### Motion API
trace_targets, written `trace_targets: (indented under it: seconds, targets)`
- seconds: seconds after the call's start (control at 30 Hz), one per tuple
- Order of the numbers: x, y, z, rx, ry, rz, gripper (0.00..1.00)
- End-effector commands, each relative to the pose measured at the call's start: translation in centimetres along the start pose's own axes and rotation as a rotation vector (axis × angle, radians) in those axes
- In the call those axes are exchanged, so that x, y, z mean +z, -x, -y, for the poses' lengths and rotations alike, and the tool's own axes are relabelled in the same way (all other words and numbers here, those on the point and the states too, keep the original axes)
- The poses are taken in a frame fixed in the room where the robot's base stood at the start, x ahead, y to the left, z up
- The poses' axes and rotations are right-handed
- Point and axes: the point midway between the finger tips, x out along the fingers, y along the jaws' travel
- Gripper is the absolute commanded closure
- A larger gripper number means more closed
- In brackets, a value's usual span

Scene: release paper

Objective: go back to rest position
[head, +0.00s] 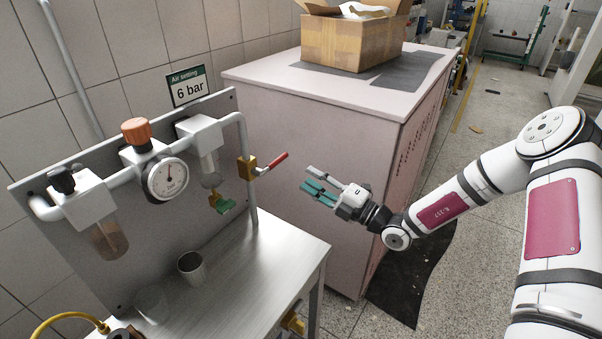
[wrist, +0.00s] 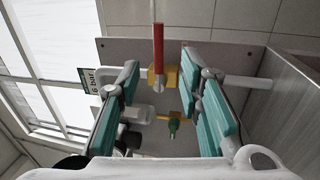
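My gripper (head: 308,180) is open and empty in the head view, held in the air to the right of a red-handled valve (head: 271,163). Its teal-padded fingers point left toward the panel. In the wrist view the fingers of my gripper (wrist: 160,68) are spread apart. The red handle (wrist: 158,48) shows between them in the picture, beyond the fingertips, with nothing held. In the head view there is a visible space between the fingertips and the handle.
A panel (head: 140,210) carries pipes, a gauge (head: 167,179) and a "6 bar" sign (head: 188,87). A metal cup (head: 191,268) stands on the steel bench (head: 255,285). A pink cabinet (head: 315,190) stands close behind my gripper, bearing a cardboard box (head: 345,42).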

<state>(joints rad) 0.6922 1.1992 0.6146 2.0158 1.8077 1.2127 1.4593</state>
Motion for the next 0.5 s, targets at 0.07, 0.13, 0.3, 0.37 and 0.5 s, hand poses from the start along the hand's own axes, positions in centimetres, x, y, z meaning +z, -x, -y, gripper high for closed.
trace_targets:
  seconds: [0.07, 0.13, 0.3, 0.37, 0.5]
  targets:
    - [0.01, 0.55, 0.01, -0.001, 0.0, 0.001, 0.67]
    - [-0.04, 0.75, 0.02, -0.001, 0.0, -0.001, 0.67]
    - [-0.05, 0.8, 0.01, 0.0, 0.0, -0.001, 0.67]
    - [-0.04, 0.79, 0.01, 0.0, 0.0, -0.001, 0.67]
    - [-0.04, 0.78, 0.01, 0.0, 0.0, -0.001, 0.67]
